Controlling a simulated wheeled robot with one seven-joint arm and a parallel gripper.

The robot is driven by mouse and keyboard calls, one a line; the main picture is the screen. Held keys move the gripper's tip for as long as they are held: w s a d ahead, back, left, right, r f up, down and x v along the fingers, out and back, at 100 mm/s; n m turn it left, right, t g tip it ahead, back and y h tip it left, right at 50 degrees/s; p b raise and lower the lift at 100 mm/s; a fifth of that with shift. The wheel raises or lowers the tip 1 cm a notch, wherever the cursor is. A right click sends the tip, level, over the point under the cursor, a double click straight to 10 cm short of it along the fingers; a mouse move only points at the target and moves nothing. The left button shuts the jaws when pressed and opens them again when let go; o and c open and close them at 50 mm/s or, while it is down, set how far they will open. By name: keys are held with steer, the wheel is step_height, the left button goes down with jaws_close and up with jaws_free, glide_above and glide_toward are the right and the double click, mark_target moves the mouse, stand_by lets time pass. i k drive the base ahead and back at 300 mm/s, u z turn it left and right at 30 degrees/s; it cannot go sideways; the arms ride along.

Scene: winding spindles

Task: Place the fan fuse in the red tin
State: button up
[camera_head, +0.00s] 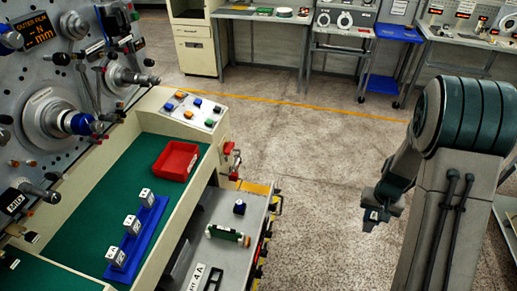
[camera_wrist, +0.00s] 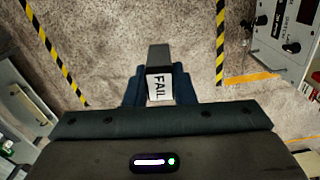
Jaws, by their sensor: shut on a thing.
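My gripper (camera_head: 376,213) is shut on a dark fuse with a white label, held in the air over the floor at the right of the head view. In the wrist view the fuse (camera_wrist: 159,88) sits between the fingers; its black letters begin with "FA", the rest is hard to read. The red tin (camera_head: 177,159) is an open, empty-looking tray on the green work surface at the left, well apart from my gripper. A blue rack (camera_head: 152,217) in front of it bears several white labelled fuses.
A grey drawer or shelf beside the green surface holds a small blue block (camera_head: 239,207) and a green-and-white part (camera_head: 228,235). A control panel (camera_head: 60,90) with knobs and levers stands at far left. Open floor (camera_head: 310,190) lies between bench and gripper.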

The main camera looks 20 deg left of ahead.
mark_target(177, 161)
steer(key=z, duration=0.05)
steer(key=i, duration=1.9)
steer(key=u, duration=2.4)
